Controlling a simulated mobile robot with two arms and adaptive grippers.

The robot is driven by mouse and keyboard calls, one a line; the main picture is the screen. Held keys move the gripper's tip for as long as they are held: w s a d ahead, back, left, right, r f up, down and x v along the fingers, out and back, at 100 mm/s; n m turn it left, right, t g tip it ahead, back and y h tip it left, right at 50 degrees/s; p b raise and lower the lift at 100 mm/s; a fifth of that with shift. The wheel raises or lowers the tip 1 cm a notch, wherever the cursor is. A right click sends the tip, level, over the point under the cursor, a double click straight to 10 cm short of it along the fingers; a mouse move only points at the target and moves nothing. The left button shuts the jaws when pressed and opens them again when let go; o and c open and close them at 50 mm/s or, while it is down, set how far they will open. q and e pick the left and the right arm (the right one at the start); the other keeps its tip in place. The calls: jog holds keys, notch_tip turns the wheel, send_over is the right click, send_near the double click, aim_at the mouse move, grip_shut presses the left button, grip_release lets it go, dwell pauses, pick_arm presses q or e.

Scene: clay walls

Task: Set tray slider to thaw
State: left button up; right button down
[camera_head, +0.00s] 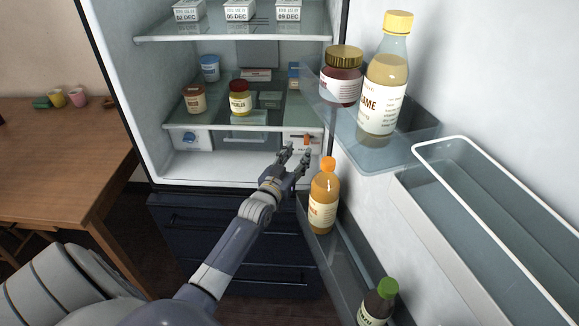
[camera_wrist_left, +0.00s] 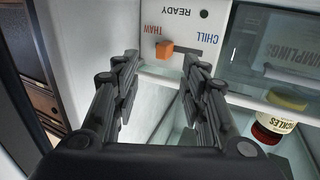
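The slider is an orange knob (camera_wrist_left: 166,50) in a dark slot on a white panel (camera_wrist_left: 160,16) in the left wrist view. This view is upside down. Red THAW is printed by the left end and blue CHILL by the right. The knob sits near the THAW end, with bare slot on its CHILL side. A dark dot is beside READY. In the head view, the knob (camera_head: 306,140) is at the fridge's lower right. My left gripper (camera_head: 297,153) is open just in front of it; its fingers (camera_wrist_left: 160,62) stand either side, with no clear contact. My right gripper is not in view.
The open fridge door holds an orange-capped bottle (camera_head: 323,195) close right of my left gripper, plus a tall yellow-capped bottle (camera_head: 387,85) and a jar (camera_head: 342,75). Jars stand on the glass shelf (camera_head: 205,128) above. The fridge floor (camera_head: 210,165) is clear.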

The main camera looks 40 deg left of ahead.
pick_arm(q)
jog(key=s, duration=0.3)
jog(key=s+d, duration=0.1)
jog(key=s, duration=0.1)
jog(key=shift+s+f, duration=0.1)
dwell(0.5)
